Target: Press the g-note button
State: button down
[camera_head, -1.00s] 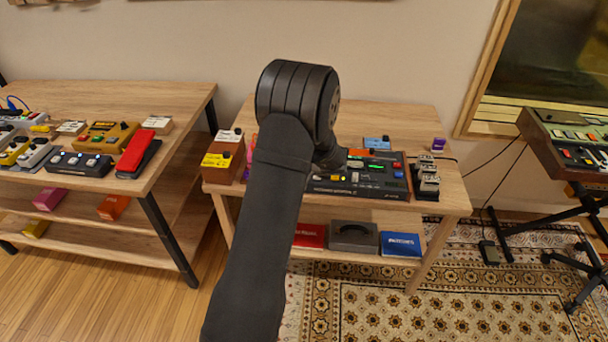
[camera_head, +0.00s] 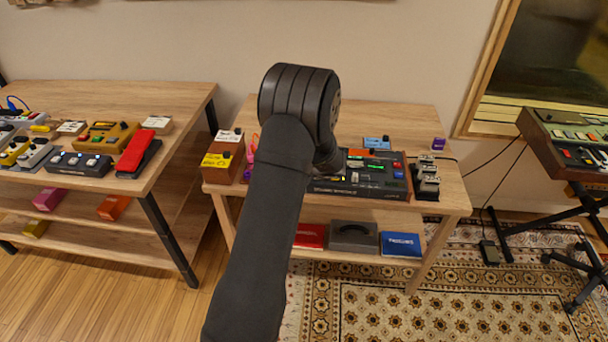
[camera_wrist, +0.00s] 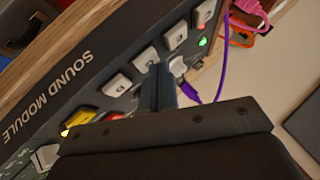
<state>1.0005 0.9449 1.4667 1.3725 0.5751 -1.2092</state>
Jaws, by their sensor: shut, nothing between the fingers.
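The sound module (camera_head: 372,186) is a dark panel on the middle table. In the wrist view the module (camera_wrist: 88,82) fills the left side, tilted, with its printed name readable. A row of pale square buttons (camera_wrist: 147,60) runs across it, with a yellow button (camera_wrist: 82,115) and a red button (camera_wrist: 114,116) lower down. Contact is unclear.
A pedal strip (camera_head: 426,179) stands right of the module, and a yellow-and-brown box (camera_head: 222,160) stands to its left. A blue box (camera_head: 376,142) sits behind. Purple and pink cables (camera_wrist: 215,75) run close to the gripper at the module's edge.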

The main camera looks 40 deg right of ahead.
jog(key=shift+f, duration=0.3)
dwell(0.4)
jog(key=shift+r, duration=0.9)
jog(key=shift+r, duration=2.55)
jog(key=shift+f, duration=0.1)
notch_tip(320, 180, up, 4)
